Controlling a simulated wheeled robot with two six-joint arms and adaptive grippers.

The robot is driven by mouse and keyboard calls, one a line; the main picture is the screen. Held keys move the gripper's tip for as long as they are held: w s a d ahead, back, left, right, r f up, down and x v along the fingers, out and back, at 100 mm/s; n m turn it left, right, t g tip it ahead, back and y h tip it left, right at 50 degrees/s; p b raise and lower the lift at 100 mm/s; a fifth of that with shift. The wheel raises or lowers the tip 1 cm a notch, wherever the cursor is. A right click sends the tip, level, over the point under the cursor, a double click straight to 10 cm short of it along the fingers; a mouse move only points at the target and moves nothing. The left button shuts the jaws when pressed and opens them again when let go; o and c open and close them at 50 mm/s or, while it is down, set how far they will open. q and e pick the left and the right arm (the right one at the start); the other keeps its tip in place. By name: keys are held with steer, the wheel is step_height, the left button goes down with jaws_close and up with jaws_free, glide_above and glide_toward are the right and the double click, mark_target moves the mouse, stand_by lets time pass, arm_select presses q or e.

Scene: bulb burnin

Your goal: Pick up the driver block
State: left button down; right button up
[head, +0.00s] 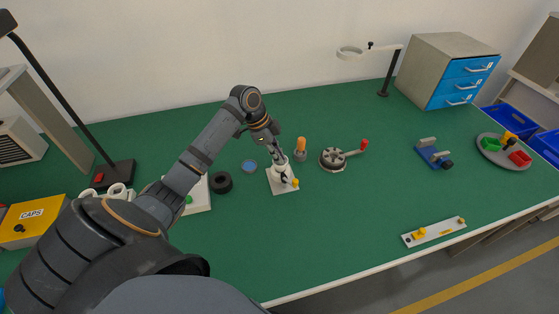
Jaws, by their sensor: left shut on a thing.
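My left gripper (279,156) reaches down over a white square base (285,186) at the middle of the green table. It is shut on a small pale piece (281,162) standing on that base, its shape mostly hidden by the fingers. I cannot tell for sure which thing is the driver block. A blue block-like fixture (431,157) with grey and black parts stands at the right. A round grey tray (485,153) farther right holds green, red and yellow blocks. My right gripper is not in view.
Close to the gripper stand an orange-topped piece (300,146), a round grey fixture with a red-tipped lever (332,160), a blue disc (249,166) and a black ring (221,182). A ring lamp (383,84) and drawers (466,80) stand behind. The front middle is clear.

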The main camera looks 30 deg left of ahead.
arm_select(q)
step_height(320, 180, up, 14)
steer(key=p, duration=0.4)
steer(key=shift+r+p, duration=0.2)
steer(key=shift+p, duration=0.2)
